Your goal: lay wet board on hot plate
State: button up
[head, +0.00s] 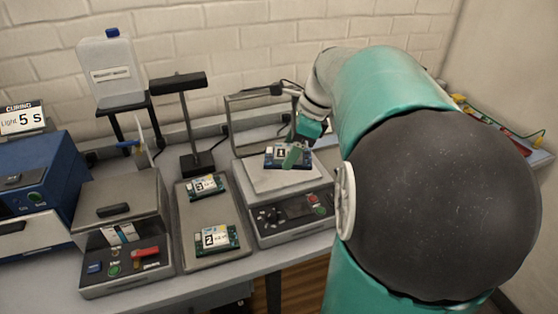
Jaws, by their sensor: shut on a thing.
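A small blue board (271,161) with a white label that seems to read 1 is in the head view, right of centre. My gripper (294,156) comes down from the upper right and is shut on this board at its right part. The hot plate (262,184) has a pale flat top and a dark front panel with a knob and a green button. The board is over the rear part of the plate's top; I cannot tell whether it touches. The fingers hide part of the board. Its wetness cannot be made out.
A grey tray (187,231) left of the hot plate holds board 3 (203,186) and board 2 (216,238). A dark lamp stand (188,123) rises behind it. A grey device (120,205), a blue curing box (42,180) and a jug (111,75) stand further left.

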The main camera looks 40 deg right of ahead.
jog(key=w+d+f, duration=0.2)
jog(key=w+f, duration=0.1)
jog(key=w+d+f, duration=0.1)
jog(key=w+f, duration=0.2)
jog(key=w, duration=0.1)
jog(key=w+d+f, duration=0.2)
jog(key=w+f, duration=0.1)
jog(key=shift+w+d, duration=0.3)
jog(key=shift+w+d+f, duration=0.1)
jog(key=shift+w+f, duration=0.05)
jog(key=shift+f, duration=1.6)
jog(key=shift+f, duration=0.15)
jog(key=o, duration=1)
jog(key=shift+w, duration=0.1)
jog(key=shift+o, duration=0.2)
